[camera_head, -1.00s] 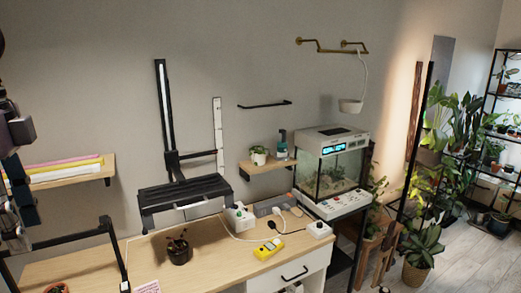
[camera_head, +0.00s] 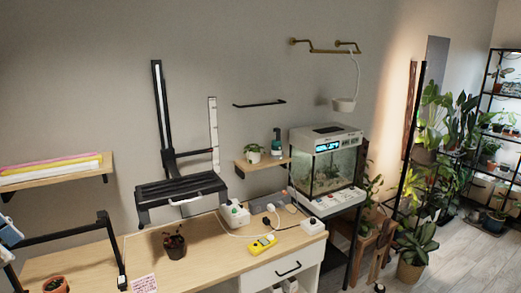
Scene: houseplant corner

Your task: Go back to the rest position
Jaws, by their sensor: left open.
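Part of my left gripper (camera_head: 9,238) shows at the far left edge of the head view, largely cut off by the frame. It is open, and I see nothing held in it. It is left of the black lamp-like frame (camera_head: 65,235) and the wooden bench top (camera_head: 135,257). My right gripper is not in view.
The bench holds a dark pot (camera_head: 175,246), an orange pot (camera_head: 55,285), a yellow meter (camera_head: 261,244) and white plugs with cables. A glass terrarium (camera_head: 333,168) stands to the right. A wall shelf (camera_head: 60,173) hangs at the left. Open floor (camera_head: 465,250) lies far right.

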